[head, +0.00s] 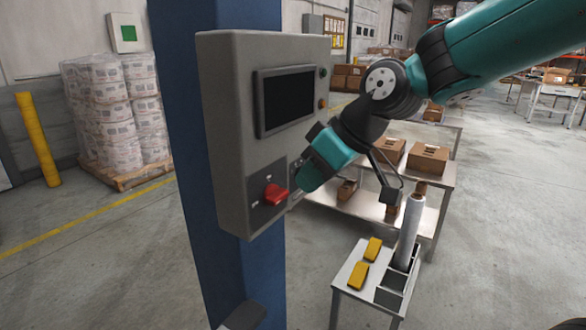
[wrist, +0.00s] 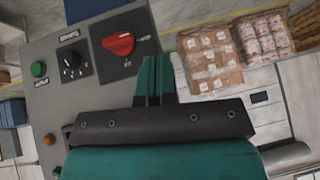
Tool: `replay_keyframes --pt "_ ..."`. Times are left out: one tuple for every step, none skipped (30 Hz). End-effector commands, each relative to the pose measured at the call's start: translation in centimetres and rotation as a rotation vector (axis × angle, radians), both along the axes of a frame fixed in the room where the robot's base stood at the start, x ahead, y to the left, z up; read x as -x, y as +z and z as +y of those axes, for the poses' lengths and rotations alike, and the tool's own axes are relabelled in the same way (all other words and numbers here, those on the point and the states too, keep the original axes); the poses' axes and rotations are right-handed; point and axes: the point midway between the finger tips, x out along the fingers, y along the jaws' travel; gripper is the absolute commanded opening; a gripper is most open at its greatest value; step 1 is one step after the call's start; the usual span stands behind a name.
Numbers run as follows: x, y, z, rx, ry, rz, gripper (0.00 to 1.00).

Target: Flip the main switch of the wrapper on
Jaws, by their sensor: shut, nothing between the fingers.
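The red main switch (head: 276,194) sits on a dark plate low on the front of the grey control box (head: 225,130). In the wrist view the red switch (wrist: 119,44) shows just beyond and left of my fingertips, its handle slanted; its printed label is too small to read. My gripper (head: 303,180) is shut and empty, right beside the switch in the head view. In the wrist view my gripper (wrist: 155,68) has its two teal fingers together. I cannot tell if they touch the switch.
The box hangs on a blue column (head: 262,270) and carries a dark screen (head: 287,100). A black knob (wrist: 72,62) and a green button (wrist: 39,69) are near the switch. A small stand (head: 350,285) with yellow items and a film roll (head: 408,230) is below right.

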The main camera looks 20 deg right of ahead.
Motion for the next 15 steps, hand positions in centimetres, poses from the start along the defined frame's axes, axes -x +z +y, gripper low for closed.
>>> replay_keyframes --pt "-2.8 1.7 -2.1 -0.001 -0.026 -0.061 0.00" --pt "-4.1 2.2 -3.1 0.001 -0.035 -0.096 0.00" --pt "-5.5 2.8 -4.2 0.004 -0.042 -0.137 0.00" --pt "-6.3 3.2 -5.0 0.006 -0.047 -0.163 0.00" --pt "-6.9 3.4 -5.5 0.010 -0.050 -0.183 0.00" --pt "-7.5 3.6 -6.1 0.013 -0.054 -0.203 0.00" --pt "-7.7 3.6 -6.3 0.015 -0.054 -0.210 0.00" --pt "-7.9 3.7 -6.5 0.015 -0.054 -0.216 0.00" --pt "-7.9 3.7 -6.5 0.016 -0.055 -0.219 0.00" --pt "-7.9 3.6 -6.5 0.016 -0.054 -0.220 0.00" --pt "-7.9 3.6 -6.5 0.016 -0.053 -0.218 0.00" --pt "-7.9 3.6 -6.4 0.016 -0.053 -0.218 0.00" --pt "-7.9 3.6 -6.4 0.015 -0.053 -0.218 0.00" --pt "-7.9 3.6 -6.4 0.015 -0.053 -0.218 0.00" --pt "-7.9 3.6 -6.4 0.016 -0.054 -0.217 0.00"
